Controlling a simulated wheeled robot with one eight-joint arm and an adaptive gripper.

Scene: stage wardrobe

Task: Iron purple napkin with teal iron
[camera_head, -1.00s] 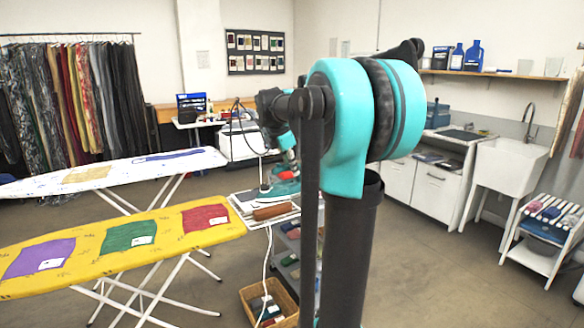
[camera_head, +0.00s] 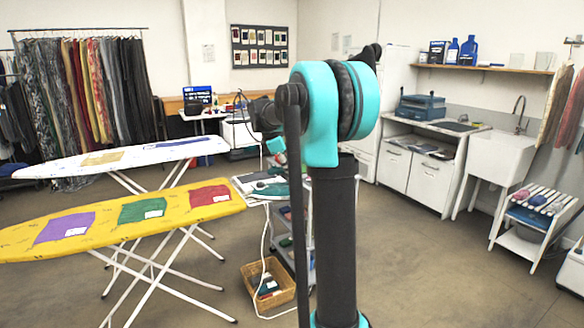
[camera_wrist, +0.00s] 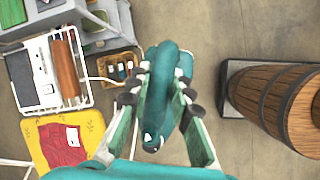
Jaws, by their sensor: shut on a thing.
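The purple napkin (camera_head: 65,226) lies flat at the left part of the yellow ironing board (camera_head: 22,244) in the head view, with a white label on it. In the wrist view my gripper (camera_wrist: 160,92) is shut on the teal iron (camera_wrist: 168,68), with one finger on each side of its body. The iron hangs clear of the yellow board, which shows at lower left of that view. My arm hides much of the gripper in the head view, and the iron's soleplate faces away from the wrist camera.
Green (camera_head: 142,209) and red (camera_head: 209,195) napkins share the yellow board. A white ironing board (camera_head: 50,168) stands behind it. A wire tray (camera_wrist: 80,98) with a brown roll lies beside the board. A basket (camera_head: 283,289) stands on the floor; a wooden barrel (camera_wrist: 265,95) is at right.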

